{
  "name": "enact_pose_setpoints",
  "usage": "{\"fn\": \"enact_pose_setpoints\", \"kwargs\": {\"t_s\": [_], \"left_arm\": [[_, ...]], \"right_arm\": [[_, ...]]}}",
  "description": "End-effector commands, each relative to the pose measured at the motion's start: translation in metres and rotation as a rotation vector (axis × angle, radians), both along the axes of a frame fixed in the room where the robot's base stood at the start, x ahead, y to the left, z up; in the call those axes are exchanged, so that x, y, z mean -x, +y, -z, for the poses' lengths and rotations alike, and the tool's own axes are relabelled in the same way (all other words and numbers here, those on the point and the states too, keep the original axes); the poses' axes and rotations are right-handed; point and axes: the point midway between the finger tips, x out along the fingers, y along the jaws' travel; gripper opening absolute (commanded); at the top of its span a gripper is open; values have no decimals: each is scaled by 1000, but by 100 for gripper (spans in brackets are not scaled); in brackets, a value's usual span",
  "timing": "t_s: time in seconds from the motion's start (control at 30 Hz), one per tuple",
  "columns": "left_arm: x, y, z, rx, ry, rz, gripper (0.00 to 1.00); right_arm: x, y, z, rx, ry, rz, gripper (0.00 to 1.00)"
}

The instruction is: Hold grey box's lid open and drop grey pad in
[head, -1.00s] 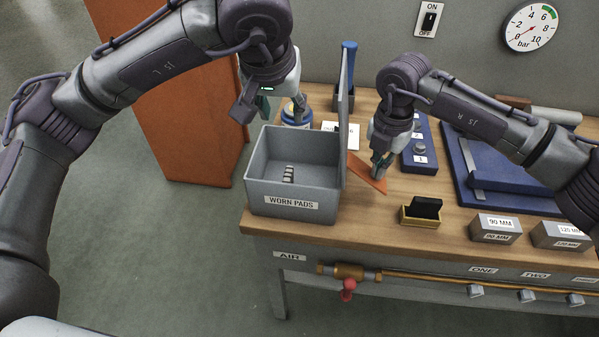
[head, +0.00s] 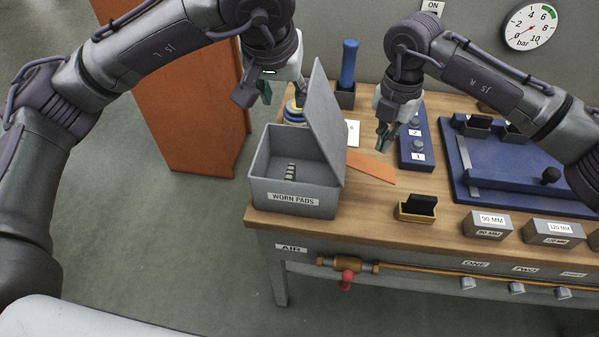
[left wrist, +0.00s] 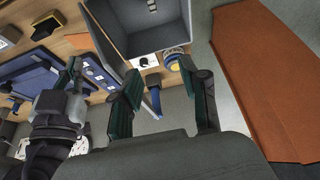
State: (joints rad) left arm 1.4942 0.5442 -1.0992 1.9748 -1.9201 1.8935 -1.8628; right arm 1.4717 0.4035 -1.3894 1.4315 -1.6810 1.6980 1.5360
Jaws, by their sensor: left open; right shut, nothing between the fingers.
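The grey box (head: 290,198), labelled WORN PADS, stands at the bench's left end. Its lid (head: 325,115) is hinged on the right side and leans inward over the opening, which is still partly uncovered. A small ribbed grey piece (head: 291,171) shows inside; I cannot tell whether it is the grey pad. My left gripper (head: 257,92) is open and empty above the box's back left side; its fingers also show in the left wrist view (left wrist: 160,78), with the box (left wrist: 150,45) beyond. My right gripper (head: 384,137) is shut and empty, right of the lid and apart from it.
An orange sheet (head: 372,167) lies right of the box. A blue-handled tool (head: 348,65) and a round blue-yellow tin (head: 292,113) stand behind it. A yellow holder with a black block (head: 418,208), grey blocks (head: 487,226) and a blue fixture (head: 520,165) are further right.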

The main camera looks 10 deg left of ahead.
Motion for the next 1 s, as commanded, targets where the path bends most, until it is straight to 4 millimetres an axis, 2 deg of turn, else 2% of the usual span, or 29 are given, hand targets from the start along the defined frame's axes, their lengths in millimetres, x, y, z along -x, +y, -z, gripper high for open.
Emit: {"fn": "enact_pose_setpoints", "kwargs": {"t_s": [0.1, 1.0], "left_arm": [[0, 0, -7, 0, 0, 0, 45], [0, 0, -43, 0, 0, 0, 45]], "right_arm": [[0, 0, -13, 0, -1, 0, 0], [0, 0, -84, 0, -1, 0, 0]]}}
